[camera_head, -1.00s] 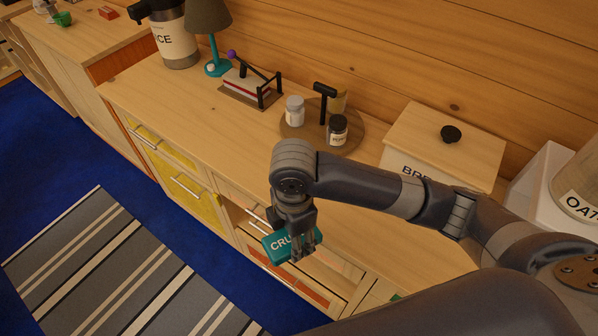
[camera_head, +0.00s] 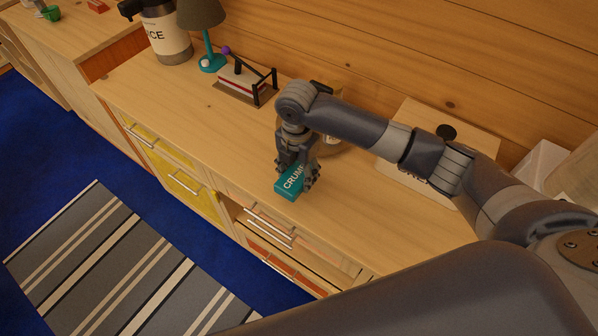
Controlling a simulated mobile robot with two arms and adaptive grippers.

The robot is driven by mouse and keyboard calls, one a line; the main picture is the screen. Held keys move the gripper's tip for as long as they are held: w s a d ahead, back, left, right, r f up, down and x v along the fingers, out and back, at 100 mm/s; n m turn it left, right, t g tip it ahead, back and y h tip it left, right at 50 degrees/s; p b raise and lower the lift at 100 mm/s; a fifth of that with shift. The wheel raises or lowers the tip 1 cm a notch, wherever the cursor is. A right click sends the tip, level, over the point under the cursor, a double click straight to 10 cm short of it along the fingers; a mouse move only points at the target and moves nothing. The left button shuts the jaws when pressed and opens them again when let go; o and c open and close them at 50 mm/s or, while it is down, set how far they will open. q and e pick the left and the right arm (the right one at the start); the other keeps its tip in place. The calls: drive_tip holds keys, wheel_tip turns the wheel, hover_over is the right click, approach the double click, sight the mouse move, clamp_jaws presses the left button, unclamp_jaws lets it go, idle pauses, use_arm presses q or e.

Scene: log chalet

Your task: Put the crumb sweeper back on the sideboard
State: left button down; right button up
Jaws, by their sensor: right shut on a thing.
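The crumb sweeper (camera_head: 289,184) is a teal block with white lettering that begins "CRUM". My right gripper (camera_head: 299,178) is shut on it, pointing down, and partly covers it. The sweeper appears over the wooden sideboard top (camera_head: 228,150), near its front edge. I cannot tell whether it touches the top or hangs just above it. My left gripper is not in view.
A lamp (camera_head: 209,62), a large labelled canister (camera_head: 166,38) and a napkin holder (camera_head: 243,83) stand left on the sideboard. The top left of the sweeper is clear.

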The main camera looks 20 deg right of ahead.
sight(299, 177)
drive_tip(key=shift+w+d, duration=0.35)
drive_tip(key=shift+w, duration=0.25)
wheel_tip(299, 177, down, 3)
drive_tip(key=shift+r+p, duration=0.1)
drive_tip(key=shift+p, duration=0.65)
drive_tip(key=shift+f, duration=0.45)
drive_tip(key=shift+f, duration=0.1)
drive_tip(key=o, duration=0.9)
drive_tip(key=shift+o, duration=0.2)
wheel_tip(299, 177, up, 12)
drive_tip(key=b, duration=0.3)
